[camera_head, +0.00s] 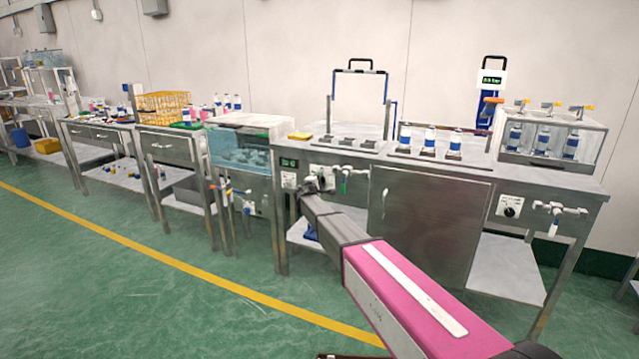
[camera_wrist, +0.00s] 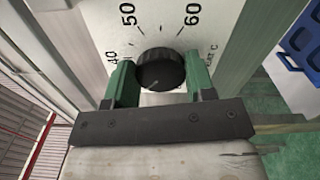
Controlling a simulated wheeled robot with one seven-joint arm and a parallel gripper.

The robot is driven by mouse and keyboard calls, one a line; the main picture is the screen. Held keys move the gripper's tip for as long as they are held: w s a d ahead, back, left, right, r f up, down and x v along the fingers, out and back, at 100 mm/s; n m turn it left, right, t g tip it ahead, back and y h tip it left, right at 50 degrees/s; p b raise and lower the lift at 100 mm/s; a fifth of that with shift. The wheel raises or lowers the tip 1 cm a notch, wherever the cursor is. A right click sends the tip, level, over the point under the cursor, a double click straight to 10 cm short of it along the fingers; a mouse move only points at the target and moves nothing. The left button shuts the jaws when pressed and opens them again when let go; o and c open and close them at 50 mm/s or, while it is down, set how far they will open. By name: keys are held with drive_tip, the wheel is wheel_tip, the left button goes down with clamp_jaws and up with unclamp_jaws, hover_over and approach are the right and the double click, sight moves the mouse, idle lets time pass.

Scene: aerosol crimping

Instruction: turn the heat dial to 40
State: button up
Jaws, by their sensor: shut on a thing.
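The heat dial is a black ribbed knob (camera_wrist: 160,70) on a white scale plate (camera_wrist: 160,20), seen in the wrist view. The plate shows 40 at the left, 50 at the upper left and 60 at the upper right. My gripper (camera_wrist: 162,82) has its two green fingers on either side of the knob and is shut on it. A pale mark shows low on the knob's face, but I cannot tell which value it points to.
A water bath (camera_head: 240,150) stands left of my gripper. A small green-lit display (camera_head: 288,162) and a valve with a green handle (camera_head: 344,178) are close to it. A steel cabinet door (camera_head: 425,225) is to the right. The green floor in front is clear.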

drive_tip(key=shift+f+m, duration=0.2)
drive_tip(key=shift+m, duration=4.7)
drive_tip(key=o, duration=0.9)
drive_tip(key=v, duration=1)
drive_tip(key=shift+s+a, duration=0.15)
drive_tip(key=shift+s, duration=0.25)
